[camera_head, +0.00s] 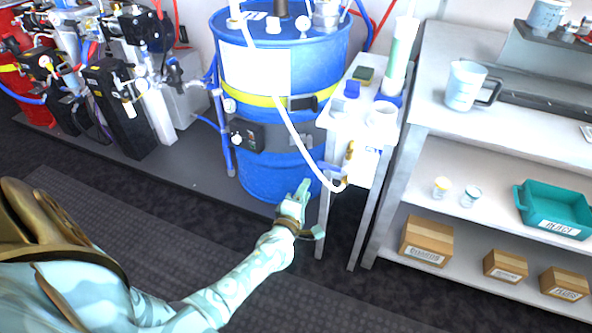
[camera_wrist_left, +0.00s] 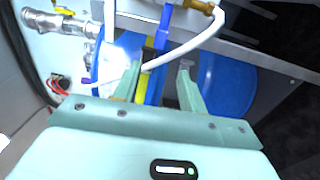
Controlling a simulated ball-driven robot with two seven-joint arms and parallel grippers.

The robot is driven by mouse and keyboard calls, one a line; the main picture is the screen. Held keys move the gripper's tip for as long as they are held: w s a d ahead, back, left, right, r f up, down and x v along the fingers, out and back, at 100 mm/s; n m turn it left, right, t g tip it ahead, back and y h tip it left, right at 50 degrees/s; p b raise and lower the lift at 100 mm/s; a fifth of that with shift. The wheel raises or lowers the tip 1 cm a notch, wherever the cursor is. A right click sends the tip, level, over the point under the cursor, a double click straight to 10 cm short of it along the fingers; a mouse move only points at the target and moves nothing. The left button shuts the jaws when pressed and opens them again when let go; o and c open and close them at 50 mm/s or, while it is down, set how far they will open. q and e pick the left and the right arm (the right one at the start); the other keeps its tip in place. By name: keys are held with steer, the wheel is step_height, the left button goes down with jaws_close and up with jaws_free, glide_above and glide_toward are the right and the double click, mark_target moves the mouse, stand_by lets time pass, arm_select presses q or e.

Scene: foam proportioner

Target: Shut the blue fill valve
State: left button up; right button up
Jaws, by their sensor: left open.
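My left gripper (camera_head: 312,209) is open in front of the lower right of the blue drum (camera_head: 275,170), beside the leg of a small white stand (camera_head: 330,135). A white hose (camera_head: 290,125) runs down across the drum to a brass fitting (camera_head: 341,181) on the stand. In the left wrist view the open left gripper (camera_wrist_left: 160,72) has the white hose (camera_wrist_left: 185,50) crossing beyond its fingers. A blue bar (camera_wrist_left: 164,28) shows between the fingers, near a brass fitting (camera_wrist_left: 201,5). I cannot tell whether this bar is the fill valve's handle. My right gripper is out of view.
A grey shelf unit (camera_head: 410,185) with a jug (camera_head: 465,85), a teal bin (camera_head: 556,208) and cardboard boxes stands at the right. Pumps and hoses crowd the back left. Dark floor mat (camera_head: 120,215) is clear in front.

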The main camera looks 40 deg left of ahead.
arm_select(q)
steer(key=v, duration=0.4)
steer(key=shift+p, duration=0.35)
steer(key=shift+f, duration=0.1)
